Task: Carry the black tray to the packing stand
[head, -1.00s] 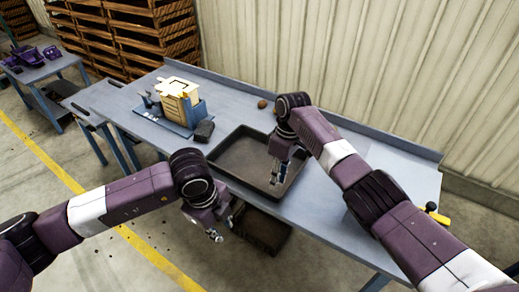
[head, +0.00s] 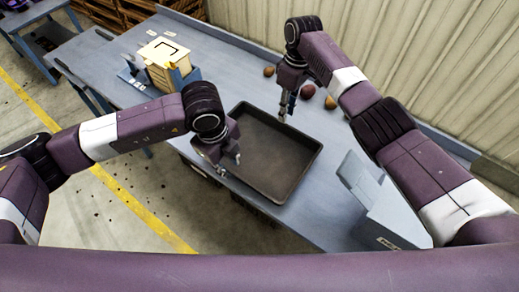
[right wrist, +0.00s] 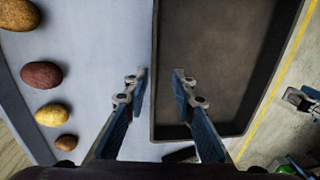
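The black tray (head: 262,160) lies on the blue-grey bench and looks empty; its rim (right wrist: 155,110) also shows in the right wrist view. My right gripper (head: 285,112) is at the tray's far rim. In the right wrist view its fingers (right wrist: 160,85) are open, one on each side of the rim. My left gripper (head: 229,165) is at the tray's left, near rim, with its fingertips apart; whether it touches the rim is not clear. It shows partly at the right edge of the right wrist view (right wrist: 300,100). I cannot identify the packing stand for certain.
Several potatoes (right wrist: 42,75) lie on the bench (head: 225,65) behind the tray. A cream and blue device (head: 168,62) stands left of it. A grey-blue box-like thing (head: 385,210) is at right. Another table (head: 40,15) stands at far left, beyond bare floor.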

